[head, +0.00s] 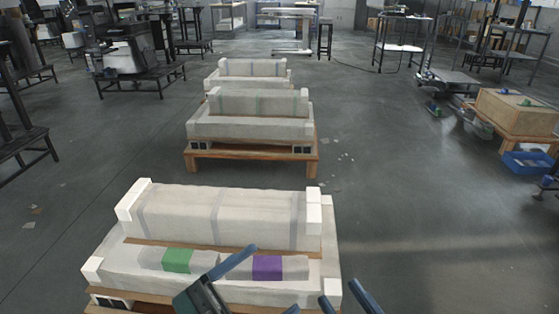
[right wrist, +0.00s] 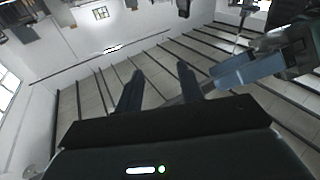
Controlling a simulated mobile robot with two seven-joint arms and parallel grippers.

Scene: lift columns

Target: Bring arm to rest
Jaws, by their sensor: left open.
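My left gripper (head: 273,279) is low in the middle of the head view, with a blue-grey finger angled up to the right. It is open, and nothing shows between its fingers. My right gripper (head: 339,291) is just to its right at the bottom edge, fingers pointing up. In the right wrist view its two dark fingers (right wrist: 160,76) stand apart with nothing between them. A light-blue finger of my other gripper (right wrist: 250,70) shows at the right there. Both arms are mostly out of the head view.
A pale block stack (head: 180,215) on a wooden pallet lies close ahead, partly behind my grippers. It carries a green-banded block (head: 177,261) and a purple-banded block (head: 267,268). Similar stacks (head: 250,128) stand farther back. Open floor (head: 420,220) lies right; a blue crate (head: 528,165) stands beyond.

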